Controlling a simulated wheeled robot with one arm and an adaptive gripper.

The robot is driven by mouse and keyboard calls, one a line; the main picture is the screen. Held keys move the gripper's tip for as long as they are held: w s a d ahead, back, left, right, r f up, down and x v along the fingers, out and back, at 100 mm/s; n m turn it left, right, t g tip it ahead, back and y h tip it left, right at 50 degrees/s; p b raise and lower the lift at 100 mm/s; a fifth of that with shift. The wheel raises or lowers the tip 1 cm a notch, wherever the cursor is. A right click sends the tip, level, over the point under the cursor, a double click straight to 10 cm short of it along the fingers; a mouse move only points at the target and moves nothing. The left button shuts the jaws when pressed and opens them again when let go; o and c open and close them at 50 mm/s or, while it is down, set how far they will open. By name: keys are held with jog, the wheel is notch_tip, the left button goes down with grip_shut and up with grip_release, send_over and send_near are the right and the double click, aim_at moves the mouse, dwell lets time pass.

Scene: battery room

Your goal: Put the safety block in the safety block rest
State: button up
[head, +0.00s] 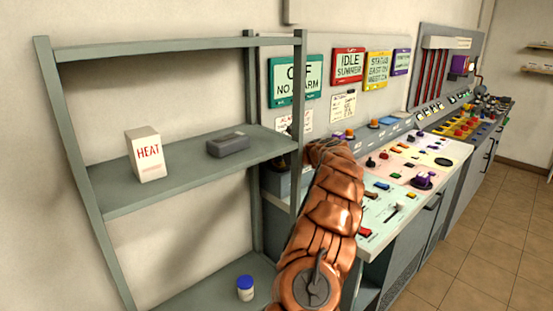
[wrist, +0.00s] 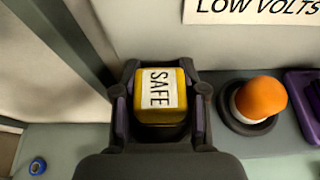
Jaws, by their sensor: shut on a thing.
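The safety block is a yellow block (wrist: 160,112) with a white label reading SAFE, seen in the wrist view. My gripper (wrist: 163,98) has a dark finger on each side of the block and is shut on it. In the head view my copper-coloured arm reaches to the left end of the console and covers most of this spot, so I cannot make out the block there. The safety block rest is not clearly seen in either view. Whether the block touches anything below it cannot be told.
An orange knob (wrist: 261,98) stands close right of my gripper, with a purple part (wrist: 303,100) beyond. A grey shelf unit (head: 120,205) stands left of my arm, holding a HEAT box (head: 147,155) and a grey device (head: 228,145). The console (head: 415,170) extends right.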

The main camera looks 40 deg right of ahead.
jog(key=o, duration=1.2)
jog(key=shift+c, duration=0.2)
jog(key=b+v, duration=0.1)
jog(key=v, duration=1.1)
jog(key=shift+a, duration=0.1)
